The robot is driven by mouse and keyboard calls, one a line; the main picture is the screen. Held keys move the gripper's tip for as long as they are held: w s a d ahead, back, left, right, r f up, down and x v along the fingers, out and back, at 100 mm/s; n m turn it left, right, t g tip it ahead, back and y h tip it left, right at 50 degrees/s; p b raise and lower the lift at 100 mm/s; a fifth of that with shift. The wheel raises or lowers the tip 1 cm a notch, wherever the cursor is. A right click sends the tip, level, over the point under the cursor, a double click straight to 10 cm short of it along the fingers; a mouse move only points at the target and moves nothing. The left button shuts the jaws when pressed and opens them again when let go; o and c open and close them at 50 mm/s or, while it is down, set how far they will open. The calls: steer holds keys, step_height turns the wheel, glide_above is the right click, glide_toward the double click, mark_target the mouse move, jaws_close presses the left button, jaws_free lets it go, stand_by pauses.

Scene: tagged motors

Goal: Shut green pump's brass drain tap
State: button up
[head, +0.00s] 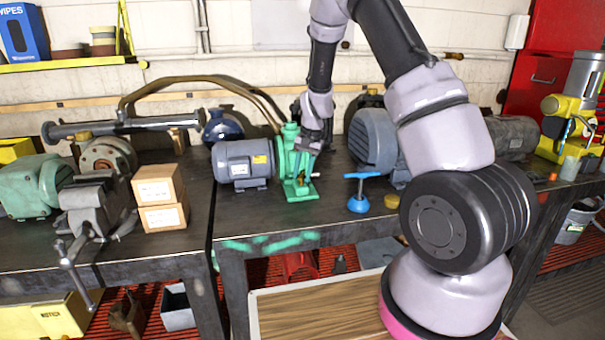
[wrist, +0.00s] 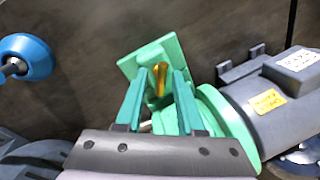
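The green pump (head: 296,170) stands on the dark workbench, joined to a grey motor (head: 243,162) on its left. In the wrist view the pump's green body (wrist: 212,112) and base plate show beyond my gripper. The brass drain tap (wrist: 161,79) shows as a small yellow lever in the gap between the fingertips. My gripper (wrist: 157,84) is open, its two teal fingers on either side of the tap with gaps visible. I cannot tell how deep the tap sits between them. In the head view my gripper (head: 308,143) is right at the pump and partly hides it.
A blue valve with a T-handle (head: 359,195) stands right of the pump; its round blue part (wrist: 28,58) shows in the wrist view. A larger grey-blue motor (head: 374,138) is behind it. Cardboard boxes (head: 160,197) and a vise (head: 95,205) are to the left. The bench front before the pump is clear.

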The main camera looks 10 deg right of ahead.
jaws_close()
steer(key=shift+m, duration=0.3)
steer(key=m+h, duration=0.1)
steer(key=m, duration=0.4)
steer(key=shift+s+a+t, duration=0.1)
steer(key=shift+a+t, duration=0.05)
steer(key=shift+t, duration=0.25)
steer(key=m+h, duration=0.1)
steer(key=m, duration=0.5)
steer(key=shift+a, duration=0.15)
steer(key=shift+m, duration=0.3)
steer(key=shift+o, duration=1.8)
jaws_free()
